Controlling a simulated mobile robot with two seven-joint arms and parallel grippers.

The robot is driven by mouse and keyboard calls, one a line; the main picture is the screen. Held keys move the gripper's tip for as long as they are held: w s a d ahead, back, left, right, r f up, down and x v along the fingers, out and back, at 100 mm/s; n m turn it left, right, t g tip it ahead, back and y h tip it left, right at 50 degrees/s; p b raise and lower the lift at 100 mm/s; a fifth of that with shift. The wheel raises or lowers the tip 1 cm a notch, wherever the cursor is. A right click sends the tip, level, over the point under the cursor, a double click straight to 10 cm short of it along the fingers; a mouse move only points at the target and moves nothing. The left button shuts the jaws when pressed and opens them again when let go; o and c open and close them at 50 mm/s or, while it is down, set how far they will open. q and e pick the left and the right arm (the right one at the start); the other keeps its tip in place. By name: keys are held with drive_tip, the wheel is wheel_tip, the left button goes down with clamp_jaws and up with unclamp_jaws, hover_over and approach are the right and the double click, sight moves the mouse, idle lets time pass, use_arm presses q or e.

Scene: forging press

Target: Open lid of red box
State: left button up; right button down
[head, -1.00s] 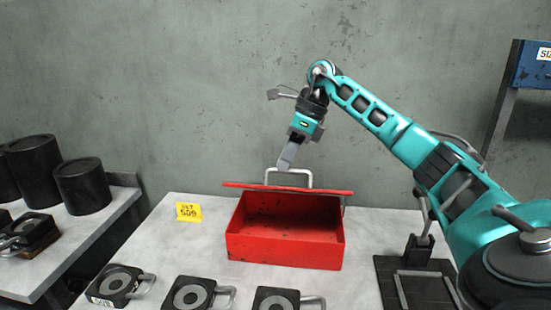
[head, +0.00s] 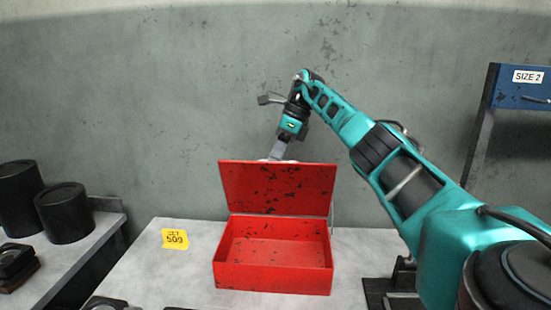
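The red box (head: 272,277) stands on the light worktop, its empty inside facing me. Its red lid (head: 277,188) stands raised, close to upright, along the back edge of the box. My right gripper (head: 278,151) comes down from above behind the lid's top edge. Its fingertips are largely hidden by the lid, so whether they are open or shut on the lid's handle does not show. My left gripper is out of view.
Black cylinders (head: 65,213) stand on a side bench at left. A blue bin (head: 520,88) labelled SIZE 2 is at upper right. A grey wall rises behind.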

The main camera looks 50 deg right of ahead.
drive_tip(key=shift+w+d+f, duration=0.1)
drive_tip(key=shift+d+f, duration=0.3)
drive_tip(key=shift+f, duration=0.2)
drive_tip(key=shift+w+d, duration=0.1)
drive_tip(key=shift+d, duration=0.05)
drive_tip(key=c, duration=1.6)
unclamp_jaws()
drive_tip(key=o, duration=0.3)
drive_tip(key=shift+w+d+f, duration=0.2)
drive_tip(key=shift+w+f, duration=0.05)
drive_tip(key=shift+o, duration=0.7)
drive_tip(key=shift+r, duration=0.1)
drive_tip(key=shift+a+r, duration=0.1)
drive_tip(key=shift+r, duration=0.1)
drive_tip(key=shift+s+a, duration=0.1)
drive_tip(key=shift+s, duration=0.05)
